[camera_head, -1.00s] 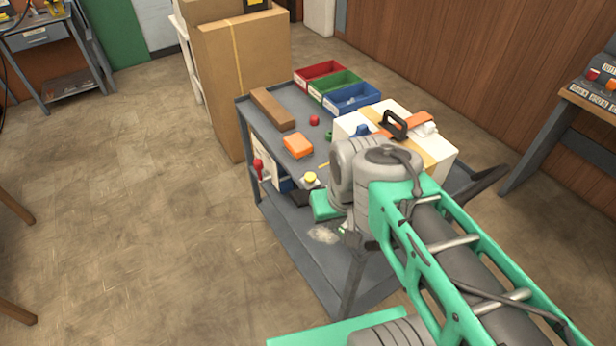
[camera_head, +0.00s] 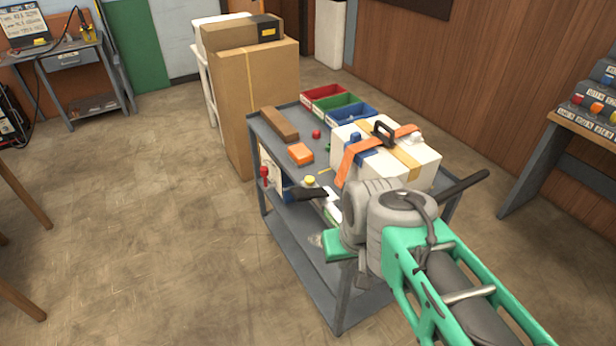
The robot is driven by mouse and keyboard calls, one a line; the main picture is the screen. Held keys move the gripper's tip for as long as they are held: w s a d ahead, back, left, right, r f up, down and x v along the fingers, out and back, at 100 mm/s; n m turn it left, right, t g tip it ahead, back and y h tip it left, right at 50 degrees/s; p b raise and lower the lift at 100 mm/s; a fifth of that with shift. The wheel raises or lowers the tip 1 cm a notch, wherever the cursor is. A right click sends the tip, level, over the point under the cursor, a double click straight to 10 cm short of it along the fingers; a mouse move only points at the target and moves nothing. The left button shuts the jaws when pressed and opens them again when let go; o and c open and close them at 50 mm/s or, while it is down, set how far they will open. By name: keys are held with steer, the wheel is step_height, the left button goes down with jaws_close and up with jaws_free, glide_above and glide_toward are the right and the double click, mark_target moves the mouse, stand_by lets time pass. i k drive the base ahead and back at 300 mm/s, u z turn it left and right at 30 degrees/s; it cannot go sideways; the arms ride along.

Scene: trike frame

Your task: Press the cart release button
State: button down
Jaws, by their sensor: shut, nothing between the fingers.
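The grey cart (camera_head: 283,243) stands in the middle of the view. A round yellow button (camera_head: 310,180) sits at its near edge, just above my gripper in the picture. A red knob (camera_head: 264,172) is on the cart's left end, beside a white sheet. No label shows which of these is the release button. My gripper (camera_head: 297,194) is shut and empty, its dark fingers pointing left just below the yellow button. I cannot tell whether they touch anything. My arm's wrist hides part of the cart's near side.
On the cart top are a brown block (camera_head: 279,124), an orange box (camera_head: 300,153), a small red piece (camera_head: 316,134), several bins (camera_head: 350,112) and a strapped white case (camera_head: 415,165). Tall cardboard boxes (camera_head: 262,100) stand behind. A bench (camera_head: 590,125) is at right.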

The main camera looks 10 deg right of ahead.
mark_target(309, 180)
steer(key=u, duration=3.4)
steer(key=k, duration=0.95)
steer(key=z, duration=1.25)
steer(key=i, duration=1)
